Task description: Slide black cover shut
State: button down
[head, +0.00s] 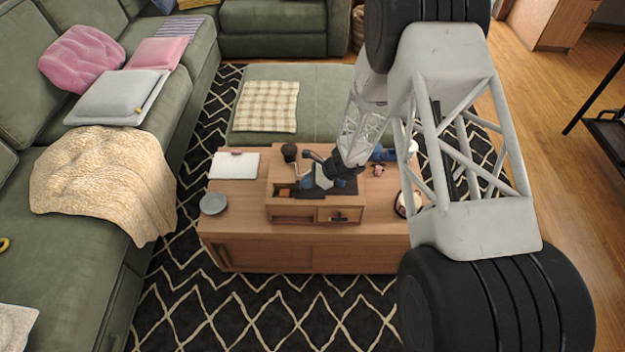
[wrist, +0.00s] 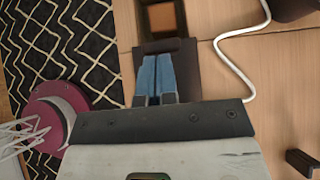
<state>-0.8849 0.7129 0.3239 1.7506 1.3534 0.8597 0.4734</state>
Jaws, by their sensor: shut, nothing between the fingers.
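The wooden box (head: 291,214) stands on the coffee table, with drawers in its front and a dark recess in its top. The black cover (head: 347,188) is a flat dark panel on the box top, right of the recess. In the wrist view the black cover (wrist: 186,68) lies under and beside my fingers, with a raised dark lip near the fingertips. Beyond it an open compartment holds a brown block (wrist: 163,18). My gripper (head: 318,183) is over the box, its blue fingers (wrist: 155,62) together and empty at the lip. I cannot tell if they touch it.
A grey plate (head: 213,203) and a white laptop-like item (head: 234,165) sit left of the box. Sofas flank the table.

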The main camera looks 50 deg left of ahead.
jog(key=shift+a, duration=0.1)
dwell(0.3)
jog(key=s+a, duration=0.7)
jog(key=shift+s, duration=0.15)
dwell(0.4)
jog(key=shift+v, duration=5)
jog(key=shift+a, duration=0.1)
